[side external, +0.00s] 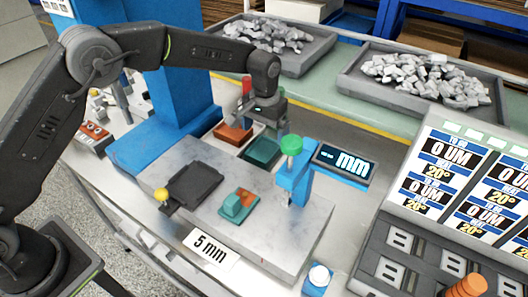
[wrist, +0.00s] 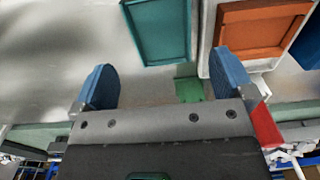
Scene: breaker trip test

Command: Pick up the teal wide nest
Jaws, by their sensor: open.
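The teal wide nest looks to be the shallow, rimmed teal tray (side external: 262,152), behind the grey plate in the side view. It also shows in the wrist view as a teal tray (wrist: 158,30) at the top centre, its upper edge cut off. My gripper (side external: 266,122) hangs above the teal tray's area in the side view. In the wrist view my gripper (wrist: 164,82) has its two blue fingers wide apart with no tray between them. The teal tray lies beyond the fingertips, apart from them.
An orange tray (wrist: 262,28) in a white surround lies right of the teal one. A blue gauge stand (side external: 294,180) with a green knob rises nearby.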

